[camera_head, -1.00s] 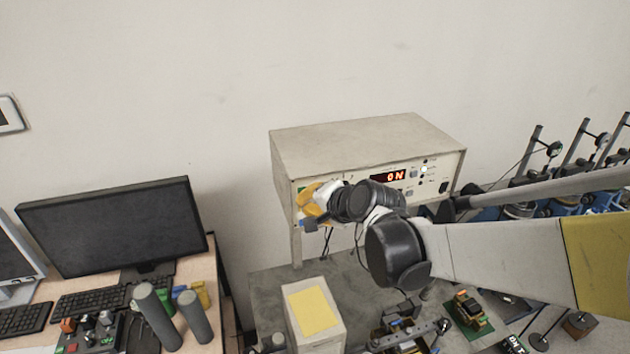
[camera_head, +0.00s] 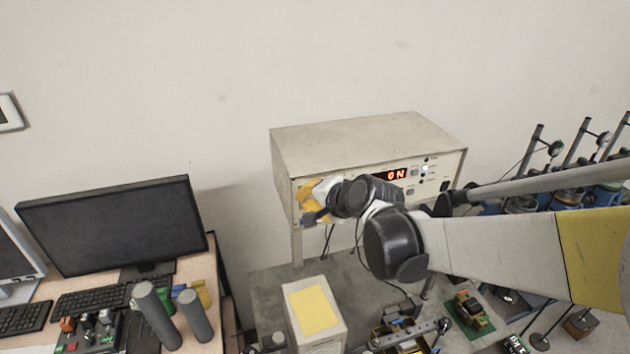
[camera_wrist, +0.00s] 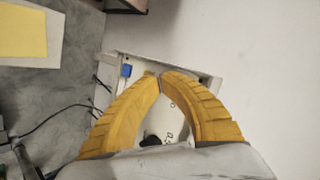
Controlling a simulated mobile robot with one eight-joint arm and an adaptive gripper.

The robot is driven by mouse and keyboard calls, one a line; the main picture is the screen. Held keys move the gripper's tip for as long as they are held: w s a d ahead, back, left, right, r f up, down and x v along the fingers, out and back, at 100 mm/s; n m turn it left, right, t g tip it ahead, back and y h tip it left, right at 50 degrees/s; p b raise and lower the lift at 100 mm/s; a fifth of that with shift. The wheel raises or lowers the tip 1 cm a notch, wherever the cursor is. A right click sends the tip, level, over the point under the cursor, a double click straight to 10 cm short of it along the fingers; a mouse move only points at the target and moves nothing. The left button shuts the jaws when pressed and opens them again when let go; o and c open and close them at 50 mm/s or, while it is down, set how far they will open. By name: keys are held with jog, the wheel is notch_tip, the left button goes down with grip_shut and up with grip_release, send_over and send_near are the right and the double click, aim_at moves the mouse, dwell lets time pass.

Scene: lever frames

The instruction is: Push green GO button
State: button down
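The control box (camera_head: 360,138) is a beige case with a red display (camera_head: 396,174) reading "ON" on its front panel. My gripper (camera_head: 308,195) has yellow fingers and is at the left end of that panel, very close to it or touching it. In the wrist view my gripper (camera_wrist: 160,75) has its fingertips together with nothing seen between them. The green GO button is not visible now; my gripper covers that part of the panel. A blue part (camera_wrist: 126,70) shows on the panel beside the fingertips.
A small box with a yellow top (camera_head: 314,308) stands on the grey bench below. A monitor (camera_head: 115,228) and keyboard (camera_head: 90,300) are on the left desk. A circuit board (camera_head: 468,310) and blue apparatus are at right.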

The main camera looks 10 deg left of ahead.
jog(key=shift+w+a, duration=0.2)
jog(key=shift+w, duration=0.1)
dwell(0.7)
dwell(0.3)
jog(key=shift+s+d, duration=0.45)
jog(key=shift+s, duration=0.25)
jog(key=s+d, duration=0.1)
jog(key=s, duration=0.1)
jog(key=s+d, duration=0.1)
jog(key=s, duration=0.1)
jog(key=shift+s+d, duration=0.1)
jog(key=shift+d, duration=0.2)
dwell(0.5)
